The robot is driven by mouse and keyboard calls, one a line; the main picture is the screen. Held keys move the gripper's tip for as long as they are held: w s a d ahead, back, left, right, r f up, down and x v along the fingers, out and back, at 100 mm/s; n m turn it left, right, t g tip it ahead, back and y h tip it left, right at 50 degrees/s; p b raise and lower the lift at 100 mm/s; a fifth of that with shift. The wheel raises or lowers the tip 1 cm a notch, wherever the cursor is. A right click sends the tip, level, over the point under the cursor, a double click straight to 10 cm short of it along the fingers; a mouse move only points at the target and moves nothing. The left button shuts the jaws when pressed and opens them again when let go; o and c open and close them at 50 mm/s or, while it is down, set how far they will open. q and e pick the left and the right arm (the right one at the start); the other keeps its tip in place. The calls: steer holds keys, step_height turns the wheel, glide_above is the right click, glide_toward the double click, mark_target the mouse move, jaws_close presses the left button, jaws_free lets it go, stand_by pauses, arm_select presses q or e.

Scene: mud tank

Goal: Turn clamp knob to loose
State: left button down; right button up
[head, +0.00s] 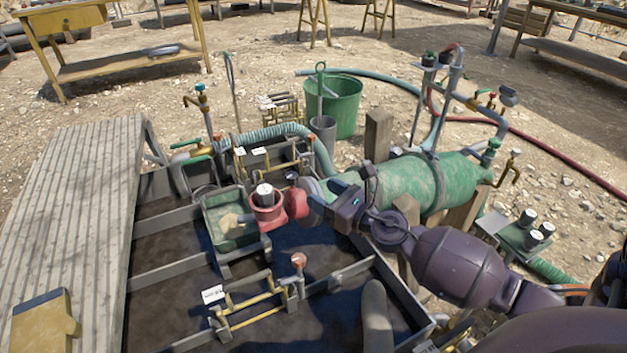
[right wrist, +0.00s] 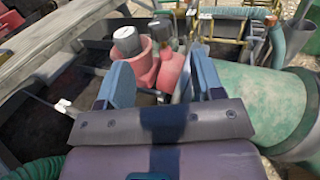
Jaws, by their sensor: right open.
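A round orange-red knob (head: 299,260) tops a gold-railed clamp frame (head: 255,300) at the front of the tank. A red pump-like fitting (head: 266,213) with a grey cap stands behind it, and a smaller red part (head: 296,204) adjoins it. My right gripper (head: 312,194) reaches in from the right beside this red part, its fingers partly hidden. In the right wrist view the open fingers (right wrist: 162,78) have the red fitting (right wrist: 142,62) and a red part with a dark top (right wrist: 172,66) between and beyond them. I cannot tell whether they touch. My left gripper is out of view.
A green cylinder tank (head: 425,185) lies right of the gripper. A green tray (head: 226,222) sits left of the red fitting. A plank walkway (head: 75,220) runs along the left. A green bucket (head: 345,105) stands behind on open gravel.

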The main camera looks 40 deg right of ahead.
steer(key=shift+s+r, duration=0.15)
steer(key=shift+s, duration=0.05)
